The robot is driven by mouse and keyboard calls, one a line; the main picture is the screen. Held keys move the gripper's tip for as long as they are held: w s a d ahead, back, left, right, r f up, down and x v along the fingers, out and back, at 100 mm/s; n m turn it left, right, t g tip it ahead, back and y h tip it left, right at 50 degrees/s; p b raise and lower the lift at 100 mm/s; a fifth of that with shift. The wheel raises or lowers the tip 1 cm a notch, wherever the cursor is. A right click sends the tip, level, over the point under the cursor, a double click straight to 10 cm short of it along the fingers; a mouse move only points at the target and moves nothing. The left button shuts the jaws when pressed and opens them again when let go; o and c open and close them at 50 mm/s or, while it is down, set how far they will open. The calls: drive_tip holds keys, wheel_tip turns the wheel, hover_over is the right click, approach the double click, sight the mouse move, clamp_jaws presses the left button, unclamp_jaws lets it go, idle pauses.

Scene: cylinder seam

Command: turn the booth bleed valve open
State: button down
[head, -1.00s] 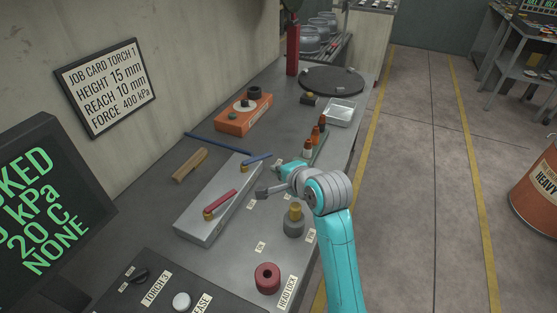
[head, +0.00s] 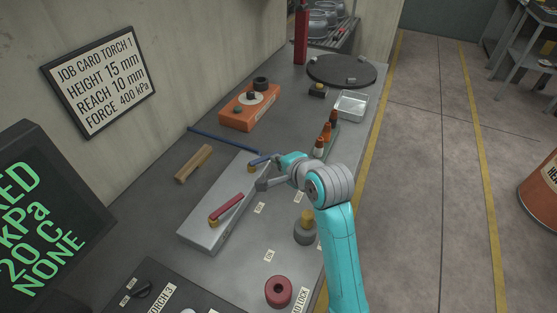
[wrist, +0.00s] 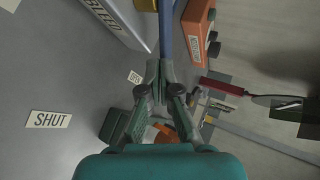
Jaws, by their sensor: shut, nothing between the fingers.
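A long grey valve block (head: 205,232) lies on the bench. A blue lever (head: 262,161) on a brass hub is at its far end, and a red lever (head: 227,209) on a brass hub is at its near end. In the wrist view the block (wrist: 122,22) carries a label ending in "BLEED", close to the blue lever (wrist: 166,30). My gripper (head: 281,160) is beside the blue lever's free end. In the wrist view the fingers (wrist: 160,68) are shut and empty, just short of the blue lever. I cannot tell whether they touch it.
A "SHUT" label (wrist: 49,119) lies on the bench. A blue rod (head: 222,139), a wooden piece (head: 193,164) and an orange box (head: 250,107) are beyond the block. Bottles (head: 326,138) and a brass-topped grey knob (head: 305,232) stand near my arm.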

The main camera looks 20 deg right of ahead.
drive_tip(key=shift+w+d+n+y, duration=0.3)
drive_tip(key=shift+w+n+y, duration=0.35)
drive_tip(key=shift+n+y, duration=0.4)
drive_tip(key=shift+w+g+y, duration=0.25)
drive_tip(key=shift+w+g, duration=0.05)
drive_tip(key=shift+w, duration=0.15)
